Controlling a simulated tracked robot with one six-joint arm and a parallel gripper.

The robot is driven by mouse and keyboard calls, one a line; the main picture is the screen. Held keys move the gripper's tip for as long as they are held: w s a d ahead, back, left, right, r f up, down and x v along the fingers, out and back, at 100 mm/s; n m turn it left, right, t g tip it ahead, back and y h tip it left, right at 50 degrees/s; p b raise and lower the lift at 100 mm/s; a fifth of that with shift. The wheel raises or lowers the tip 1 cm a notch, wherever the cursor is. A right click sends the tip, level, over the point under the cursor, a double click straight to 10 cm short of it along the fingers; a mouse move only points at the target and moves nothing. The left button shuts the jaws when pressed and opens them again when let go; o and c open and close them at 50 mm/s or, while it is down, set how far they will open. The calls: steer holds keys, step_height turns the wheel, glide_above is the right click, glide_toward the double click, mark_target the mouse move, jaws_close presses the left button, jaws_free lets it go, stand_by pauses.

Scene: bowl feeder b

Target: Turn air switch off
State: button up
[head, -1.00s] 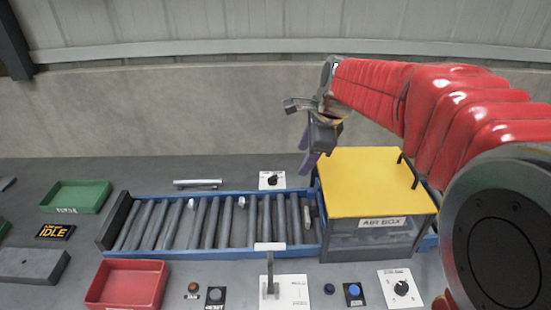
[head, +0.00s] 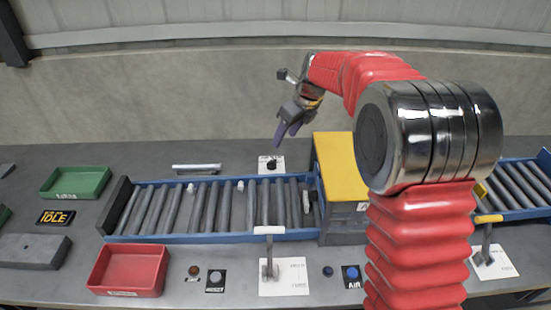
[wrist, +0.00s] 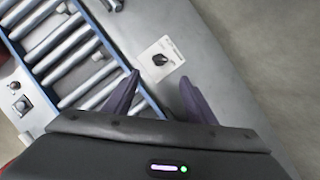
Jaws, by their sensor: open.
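In the wrist view my gripper's purple fingers (wrist: 160,79) are spread. A blue button (head: 351,272) with a label starting "AIR" sits at the bench front. I cannot tell from the labels which control is the air switch.
The roller conveyor (head: 180,239) runs in front of the knob. The yellow-lidded box (head: 331,160) stands right of it, partly hidden by my arm. A lever (head: 270,250) stands at the front. A grey bar (head: 196,168) lies behind the conveyor; bench around the knob is clear.

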mark_target(272, 161)
steer(key=shift+f, duration=0.1)
steer(key=x, duration=1.3)
steer(key=shift+w+a+f, duration=0.1)
steer(key=shift+f, duration=0.2)
